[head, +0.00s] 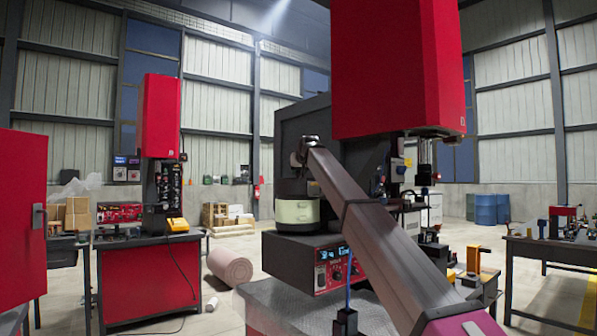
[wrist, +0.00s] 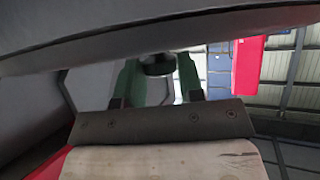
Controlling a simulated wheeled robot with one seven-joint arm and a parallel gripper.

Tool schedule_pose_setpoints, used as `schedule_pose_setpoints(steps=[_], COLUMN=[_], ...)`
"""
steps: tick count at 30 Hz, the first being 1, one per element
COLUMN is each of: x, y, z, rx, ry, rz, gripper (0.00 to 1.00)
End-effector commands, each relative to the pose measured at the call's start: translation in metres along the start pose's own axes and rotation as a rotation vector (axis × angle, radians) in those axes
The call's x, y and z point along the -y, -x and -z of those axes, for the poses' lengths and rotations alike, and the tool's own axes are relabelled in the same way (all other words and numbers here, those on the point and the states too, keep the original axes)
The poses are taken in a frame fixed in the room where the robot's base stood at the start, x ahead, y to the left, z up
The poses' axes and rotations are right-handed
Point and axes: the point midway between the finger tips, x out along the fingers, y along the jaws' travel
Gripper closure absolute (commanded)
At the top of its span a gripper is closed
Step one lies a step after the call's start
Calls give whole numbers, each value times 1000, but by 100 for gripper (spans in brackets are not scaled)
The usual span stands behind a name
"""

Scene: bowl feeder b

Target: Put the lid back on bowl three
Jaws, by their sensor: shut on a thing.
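My gripper (wrist: 158,66) shows in the wrist view with its two green fingers on either side of a dark round knob (wrist: 157,62). The knob belongs to a wide grey lid (wrist: 90,42) that spans the top of that view, so my gripper is shut on the lid by its knob. In the head view my arm reaches up and to the left, and its dark end is above a pale green bowl (head: 296,212) on a feeder. The lid is hard to pick out there, and I cannot tell how far it is from the bowl. No bowl number is readable.
A red control box (head: 328,265) with a display is under the bowl. A large dark panel (head: 300,125) and a red machine head (head: 395,65) stand close behind the arm. A red workstation (head: 155,270) is at left and a table (head: 555,250) at right.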

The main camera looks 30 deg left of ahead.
Motion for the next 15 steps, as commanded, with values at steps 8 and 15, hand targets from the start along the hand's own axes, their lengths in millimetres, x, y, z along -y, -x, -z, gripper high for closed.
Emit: schedule_pose_setpoints(steps=[8, 15], x=[0, 0], y=[-1, -1], z=[-1, -1], rx=[0, 0], ry=[0, 0], rz=[0, 0], gripper=[58, 39])
